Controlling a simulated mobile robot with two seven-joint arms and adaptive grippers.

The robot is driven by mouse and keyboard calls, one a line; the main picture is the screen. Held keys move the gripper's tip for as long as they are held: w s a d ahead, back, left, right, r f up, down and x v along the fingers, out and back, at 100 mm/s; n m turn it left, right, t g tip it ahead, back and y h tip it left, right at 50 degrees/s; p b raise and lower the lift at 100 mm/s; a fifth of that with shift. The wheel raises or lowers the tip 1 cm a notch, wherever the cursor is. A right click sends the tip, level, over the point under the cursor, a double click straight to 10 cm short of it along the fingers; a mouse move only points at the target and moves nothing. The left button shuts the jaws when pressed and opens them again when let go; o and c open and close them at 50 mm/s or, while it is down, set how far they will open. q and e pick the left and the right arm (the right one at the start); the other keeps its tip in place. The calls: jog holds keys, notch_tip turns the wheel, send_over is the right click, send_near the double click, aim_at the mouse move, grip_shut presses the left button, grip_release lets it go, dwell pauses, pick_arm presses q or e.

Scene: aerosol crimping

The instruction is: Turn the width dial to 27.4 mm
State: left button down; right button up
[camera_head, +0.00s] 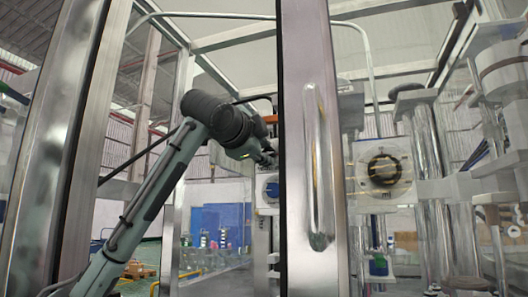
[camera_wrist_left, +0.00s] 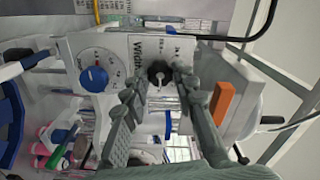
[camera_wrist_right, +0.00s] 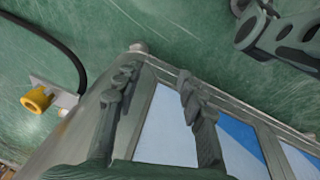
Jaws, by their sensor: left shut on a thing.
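The width dial (camera_wrist_left: 159,75) is a black knob on a white panel marked "Width" in the left wrist view. A white scale plate surrounds it. My left gripper (camera_wrist_left: 160,84) has one fingertip on each side of the knob and is shut on it, covering part of its sides. The dial's reading is too small to make out. In the head view my left gripper (camera_head: 266,156) is at the machine beside the door post, and the width dial is hidden there. My right gripper (camera_wrist_right: 155,75) has its fingers apart, with nothing between them.
A blue knob (camera_wrist_left: 94,79) with its own scale is beside the width dial, and an orange block (camera_wrist_left: 222,102) is on the other side. A metal door post (camera_head: 312,150) stands close to my left gripper. A yellow part (camera_wrist_right: 38,99) shows in the right wrist view.

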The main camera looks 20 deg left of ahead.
pick_arm(q)
jog(key=shift+m, duration=0.5)
jog(key=c, duration=1.2)
grip_release()
jog(key=s, duration=1.2)
jog(key=shift+a, duration=0.2)
